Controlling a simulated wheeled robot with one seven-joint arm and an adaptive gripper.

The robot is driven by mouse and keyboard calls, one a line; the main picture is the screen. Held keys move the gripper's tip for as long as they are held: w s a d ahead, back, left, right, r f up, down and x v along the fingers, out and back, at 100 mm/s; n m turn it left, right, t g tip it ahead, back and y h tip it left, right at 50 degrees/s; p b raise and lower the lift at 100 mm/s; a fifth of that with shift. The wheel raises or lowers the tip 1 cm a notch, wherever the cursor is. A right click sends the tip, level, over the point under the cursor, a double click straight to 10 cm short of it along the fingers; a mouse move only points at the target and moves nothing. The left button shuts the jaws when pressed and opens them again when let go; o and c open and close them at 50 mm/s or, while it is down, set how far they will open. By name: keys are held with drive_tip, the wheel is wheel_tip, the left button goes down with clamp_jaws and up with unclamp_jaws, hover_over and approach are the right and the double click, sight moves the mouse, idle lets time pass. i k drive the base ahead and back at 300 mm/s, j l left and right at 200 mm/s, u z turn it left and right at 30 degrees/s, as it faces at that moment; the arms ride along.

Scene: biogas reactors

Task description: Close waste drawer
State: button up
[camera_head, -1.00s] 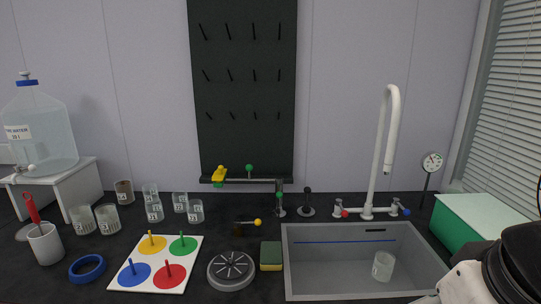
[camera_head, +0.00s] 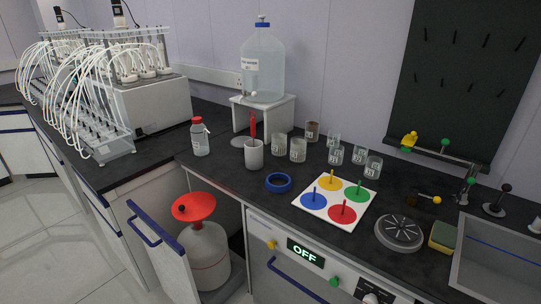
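The waste drawer (camera_head: 160,262) stands pulled out below the counter at the lower left. Its front panel is white with a blue bar handle (camera_head: 145,228). Inside is a pale waste canister (camera_head: 205,258) with a red funnel (camera_head: 194,206) on top. My gripper is not in view.
An appliance (camera_head: 330,280) with an OFF display and a blue handle sits right of the drawer. The counter above holds a water jug (camera_head: 263,65), a bottle (camera_head: 200,138), several beakers and a coloured peg board (camera_head: 335,201). Open floor (camera_head: 60,240) lies left of the drawer.

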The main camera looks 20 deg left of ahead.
sight(201, 268)
drive_tip(key=u, duration=1.45)
